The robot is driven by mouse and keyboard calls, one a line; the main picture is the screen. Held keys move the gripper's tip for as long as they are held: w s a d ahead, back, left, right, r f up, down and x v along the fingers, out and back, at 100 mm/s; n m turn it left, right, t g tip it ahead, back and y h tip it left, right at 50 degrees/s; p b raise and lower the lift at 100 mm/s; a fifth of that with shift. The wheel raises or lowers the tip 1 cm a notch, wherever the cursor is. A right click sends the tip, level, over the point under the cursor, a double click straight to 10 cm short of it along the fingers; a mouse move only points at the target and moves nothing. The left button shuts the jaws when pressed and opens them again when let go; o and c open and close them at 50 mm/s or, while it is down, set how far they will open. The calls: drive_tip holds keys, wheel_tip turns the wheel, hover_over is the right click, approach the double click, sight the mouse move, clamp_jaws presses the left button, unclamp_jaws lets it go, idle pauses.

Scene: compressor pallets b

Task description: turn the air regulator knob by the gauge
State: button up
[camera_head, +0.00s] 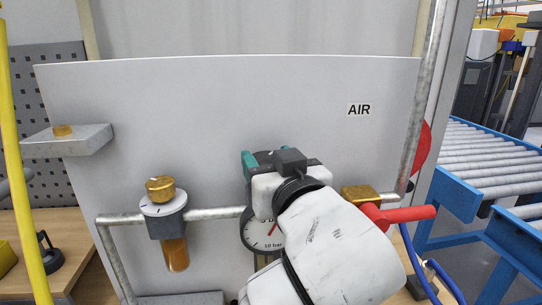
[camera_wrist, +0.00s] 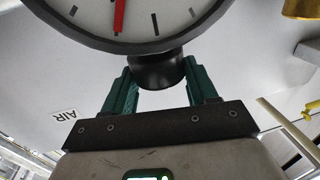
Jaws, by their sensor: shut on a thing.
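The air regulator knob (camera_wrist: 158,70) is a short black cylinder just below the round gauge in the wrist view. My gripper (camera_wrist: 159,76) has one green finger on each side of it and is shut on it. In the head view, the gripper's green finger (camera_head: 249,162) shows above the gauge (camera_head: 258,234), and my wrist and arm cover the knob and the gauge's right side. The white gauge face has black marks and a red needle; it also shows, cut off, at the top of the wrist view (camera_wrist: 150,18).
A pipe (camera_head: 215,213) crosses the grey panel (camera_head: 200,100). A brass-topped unit (camera_head: 165,215) stands on it at left. A red valve handle (camera_head: 405,214) is right of my arm, below the AIR label (camera_head: 359,110). A grey shelf (camera_head: 68,141) juts out at left.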

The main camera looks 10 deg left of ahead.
idle(0.4)
drive_tip(key=o, duration=1.1)
drive_tip(key=shift+c, duration=0.2)
drive_tip(key=b+v, duration=0.1)
drive_tip(key=v, duration=0.9)
drive_tip(key=shift+s, duration=0.4)
drive_tip(key=shift+d+f, duration=0.1)
drive_tip(key=shift+d, duration=0.05)
